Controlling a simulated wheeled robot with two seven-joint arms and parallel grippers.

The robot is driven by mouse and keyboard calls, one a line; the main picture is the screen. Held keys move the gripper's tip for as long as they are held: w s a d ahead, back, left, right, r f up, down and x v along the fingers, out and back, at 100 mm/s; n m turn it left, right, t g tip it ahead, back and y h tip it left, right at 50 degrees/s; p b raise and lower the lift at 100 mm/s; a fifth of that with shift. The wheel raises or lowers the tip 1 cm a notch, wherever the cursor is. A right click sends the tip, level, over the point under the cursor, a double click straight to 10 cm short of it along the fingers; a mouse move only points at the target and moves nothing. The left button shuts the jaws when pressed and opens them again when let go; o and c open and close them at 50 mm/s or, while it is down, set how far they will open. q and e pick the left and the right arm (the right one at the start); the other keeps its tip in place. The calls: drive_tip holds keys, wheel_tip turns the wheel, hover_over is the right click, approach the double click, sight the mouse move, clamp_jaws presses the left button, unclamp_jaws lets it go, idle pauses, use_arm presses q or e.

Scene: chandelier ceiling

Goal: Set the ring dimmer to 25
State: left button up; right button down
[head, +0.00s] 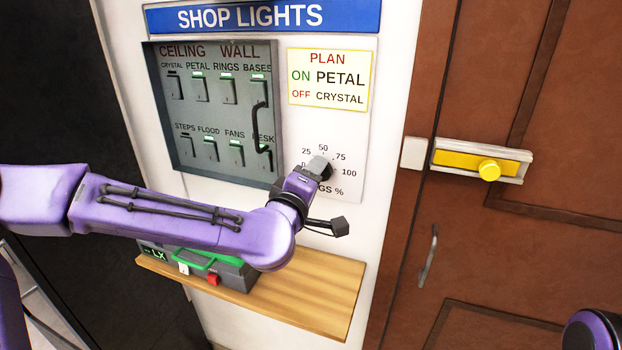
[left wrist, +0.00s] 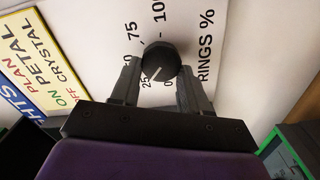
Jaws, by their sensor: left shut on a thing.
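The ring dimmer is a round black knob (left wrist: 161,61) on a white panel, marked 0, 25, 50, 75 and 100 with "RINGS %" beside it. In the left wrist view its white pointer line points to the lower left, toward the 25 label (left wrist: 145,83). My left gripper (head: 318,170) is at the dial in the head view and hides most of the knob there. In the left wrist view its two fingers stand on either side of the knob, shut on it. My right gripper is not in view.
A recessed switch box (head: 183,140) with several labelled switches and a dark handle (head: 262,138) is left of the dial. A yellow plan card (head: 328,79) hangs above. A wooden shelf (head: 325,295) with a meter (head: 235,272) is below. A brown door (head: 560,240) with a yellow latch (head: 465,162) stands right.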

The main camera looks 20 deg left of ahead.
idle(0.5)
use_arm(q)
drive_tip(key=o, duration=1.1)
drive_tip(key=shift+c, duration=0.2)
drive_tip(key=s+b, duration=0.8)
drive_tip(key=s, duration=0.2)
drive_tip(key=shift+s+a+b, duration=0.2)
drive_tip(key=shift+s+b, duration=0.05)
drive_tip(key=shift+b, duration=0.1)
